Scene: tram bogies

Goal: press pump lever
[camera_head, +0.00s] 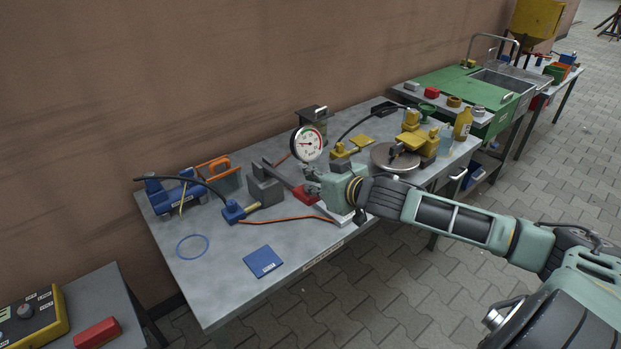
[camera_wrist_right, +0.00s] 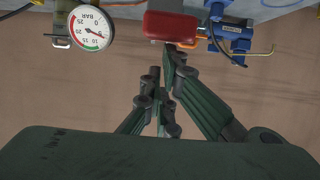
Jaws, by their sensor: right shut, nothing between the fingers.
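The pump lever (camera_head: 287,178) is a grey bar with a red grip (camera_head: 306,196) at its near end, on the steel workbench. The red grip also shows large at the top of the right wrist view (camera_wrist_right: 185,26). My right gripper (camera_head: 311,180) is shut and empty, close beside the red grip. In the wrist view its fingertips (camera_wrist_right: 166,68) lie just below the grip in the picture. I cannot tell whether they touch it. A round pressure gauge (camera_head: 307,144) stands behind the gripper; it also shows in the wrist view (camera_wrist_right: 90,28). My left gripper is not in view.
On the workbench (camera_head: 215,285) lie a blue tool with a black hose (camera_head: 233,211), an orange cable, a blue plate (camera_head: 263,261) and a blue ring. Yellow parts and a round metal plate (camera_head: 394,158) stand at the right. The bench's front left is mostly clear.

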